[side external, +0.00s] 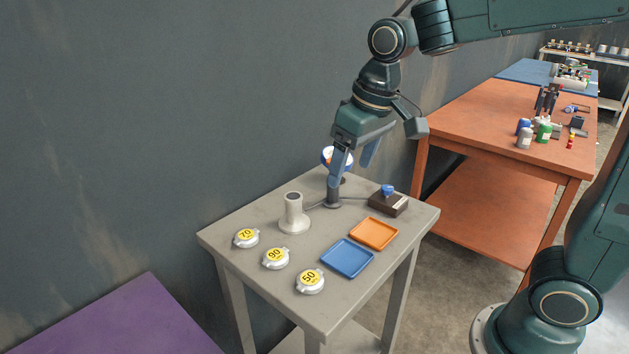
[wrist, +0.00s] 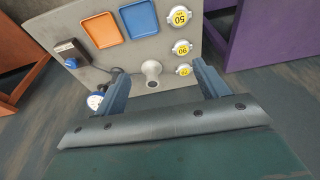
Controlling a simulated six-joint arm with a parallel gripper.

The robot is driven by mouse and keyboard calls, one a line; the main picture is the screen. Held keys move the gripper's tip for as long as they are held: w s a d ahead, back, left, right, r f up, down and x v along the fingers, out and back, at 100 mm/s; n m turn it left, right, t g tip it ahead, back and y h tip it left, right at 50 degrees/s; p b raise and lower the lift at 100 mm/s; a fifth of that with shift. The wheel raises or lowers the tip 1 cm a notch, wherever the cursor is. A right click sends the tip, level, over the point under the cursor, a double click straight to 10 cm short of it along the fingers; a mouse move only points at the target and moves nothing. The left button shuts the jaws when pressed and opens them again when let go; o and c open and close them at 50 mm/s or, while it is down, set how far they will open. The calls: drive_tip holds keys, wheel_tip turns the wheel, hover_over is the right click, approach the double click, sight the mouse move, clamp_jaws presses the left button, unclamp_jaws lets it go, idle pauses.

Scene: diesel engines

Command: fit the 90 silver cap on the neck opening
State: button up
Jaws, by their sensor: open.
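The silver cap with the yellow 90 label (side external: 275,258) lies flat on the small grey table, between the caps marked 70 (side external: 246,238) and 50 (side external: 309,281). It also shows in the wrist view (wrist: 181,48). The white neck (side external: 293,214) stands upright on a round base behind the caps, with its dark top opening uncovered. It shows between my fingers in the wrist view (wrist: 151,73). My gripper (side external: 352,167) is open and empty, above the table's back part, to the right of the neck and away from the caps.
A blue tray (side external: 347,258) and an orange tray (side external: 374,233) lie empty at the table's right. A dark box with a blue knob (side external: 387,204) sits behind them. A dark stand with a blue-and-white head (side external: 333,195) is partly hidden by my gripper.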

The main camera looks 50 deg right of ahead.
drive_tip(key=w+a+f+g, duration=0.25)
drive_tip(key=w+f, duration=0.25)
drive_tip(key=w, duration=0.3)
hover_over(276, 255)
wheel_tip(276, 255, down, 7)
drive_tip(key=shift+f, duration=0.2)
drive_tip(key=shift+f, duration=0.2)
drive_tip(key=shift+f, duration=5.25)
drive_tip(key=c, duration=1.2)
drive_tip(key=shift+o, duration=0.2)
